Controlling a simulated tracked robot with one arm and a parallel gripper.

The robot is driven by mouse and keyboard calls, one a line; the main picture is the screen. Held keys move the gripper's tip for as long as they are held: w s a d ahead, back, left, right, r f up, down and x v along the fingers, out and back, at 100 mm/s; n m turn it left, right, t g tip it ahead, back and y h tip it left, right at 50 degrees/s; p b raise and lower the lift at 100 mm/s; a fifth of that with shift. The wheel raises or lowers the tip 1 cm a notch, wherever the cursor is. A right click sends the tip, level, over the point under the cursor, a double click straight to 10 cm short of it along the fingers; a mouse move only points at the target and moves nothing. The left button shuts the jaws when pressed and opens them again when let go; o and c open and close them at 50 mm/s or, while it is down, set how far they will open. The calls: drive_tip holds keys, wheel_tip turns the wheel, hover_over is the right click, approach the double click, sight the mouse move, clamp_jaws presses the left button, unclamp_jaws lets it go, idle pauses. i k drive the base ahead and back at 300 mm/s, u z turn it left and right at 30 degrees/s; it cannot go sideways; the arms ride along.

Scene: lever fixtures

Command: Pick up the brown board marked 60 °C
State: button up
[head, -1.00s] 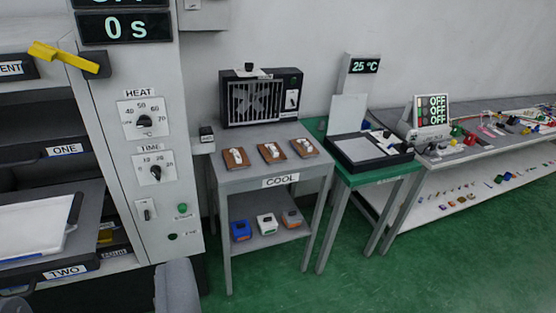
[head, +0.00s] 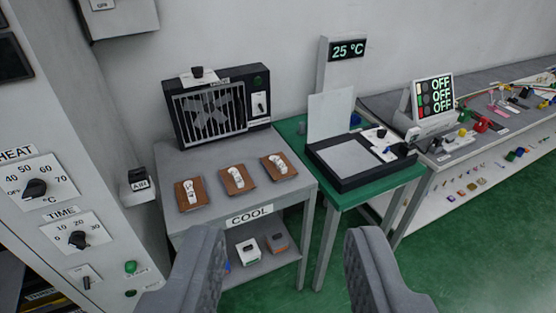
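Three brown boards lie in a row on top of the grey COOL table: a left board (head: 190,194), a middle board (head: 237,180) and a right board (head: 279,166). Each bears a white piece with dark marks too small to read, so I cannot tell which one is marked 60 °C. My gripper (head: 268,240) is open and empty. Its two grey fingers stand wide apart at the bottom of the view, in front of the COOL table (head: 215,228) and nearer to me than the boards.
A black fan unit (head: 213,107) stands at the back of the COOL table. To the right is a green table (head: 372,194) with a black-framed plate device (head: 352,160) and a 25 °C display (head: 347,50). A grey control cabinet (head: 75,150) rises on the left. Green floor is clear at lower right.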

sight(237, 180)
drive_tip(key=u, duration=0.15)
drive_tip(key=i, duration=1.15)
drive_tip(key=u, duration=0.65)
